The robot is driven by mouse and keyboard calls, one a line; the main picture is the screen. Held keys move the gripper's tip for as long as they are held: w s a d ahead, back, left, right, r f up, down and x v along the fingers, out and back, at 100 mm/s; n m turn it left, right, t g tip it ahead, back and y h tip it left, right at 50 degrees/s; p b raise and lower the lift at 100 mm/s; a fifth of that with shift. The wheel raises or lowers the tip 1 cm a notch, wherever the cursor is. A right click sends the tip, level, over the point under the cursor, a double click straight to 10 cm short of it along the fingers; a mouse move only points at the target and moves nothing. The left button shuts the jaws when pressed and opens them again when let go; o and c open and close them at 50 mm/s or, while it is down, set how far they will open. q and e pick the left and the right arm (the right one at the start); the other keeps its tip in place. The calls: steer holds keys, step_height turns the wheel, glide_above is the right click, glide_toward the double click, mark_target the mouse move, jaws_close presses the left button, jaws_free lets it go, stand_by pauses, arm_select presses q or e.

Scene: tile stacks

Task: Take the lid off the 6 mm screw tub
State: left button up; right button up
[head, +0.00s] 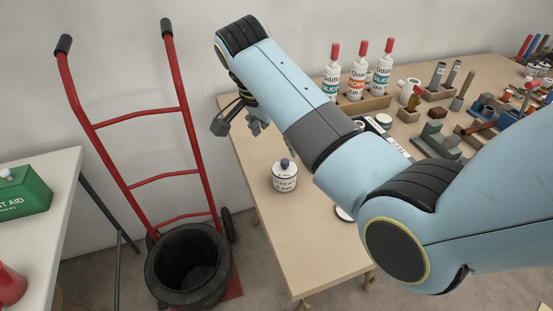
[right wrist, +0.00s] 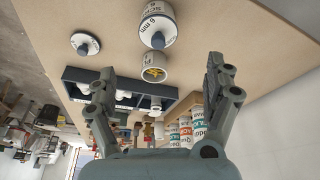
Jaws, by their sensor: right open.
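The 6 mm screw tub (right wrist: 157,12) is white with a dark band. Its "6 mm" label shows in the right wrist view, where the picture is upside down. Its white lid (right wrist: 160,33) with a dark blue knob is on it. In the head view, the lidded tub (head: 285,182) stands near the left end of the table. My right gripper (head: 238,125) is open and empty, above and behind the tub, apart from it. Its spread fingers show in the right wrist view (right wrist: 160,75). My left gripper is out of view.
A loose lid (right wrist: 85,43) lies on the table beside an open tub (right wrist: 153,67) with brass-coloured contents. A dark tray (right wrist: 120,84) and labelled bottles (head: 357,77) stand beyond. My right arm hides part of the table (head: 265,215). A red hand truck (head: 135,122) stands left.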

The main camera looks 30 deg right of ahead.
mark_target(284, 161)
steer(key=x, duration=0.4)
steer(key=shift+s, duration=0.2)
steer(key=shift+w+d+f, duration=0.1)
steer(key=shift+w+f, duration=0.05)
steer(key=shift+f, duration=0.15)
steer(key=x, duration=0.4)
steer(key=shift+f, duration=0.25)
steer(key=shift+d+f, duration=0.1)
steer(key=shift+f, duration=0.15)
steer(key=shift+c, duration=0.6)
steer(key=c, duration=0.4)
steer(key=shift+c, duration=1.4)
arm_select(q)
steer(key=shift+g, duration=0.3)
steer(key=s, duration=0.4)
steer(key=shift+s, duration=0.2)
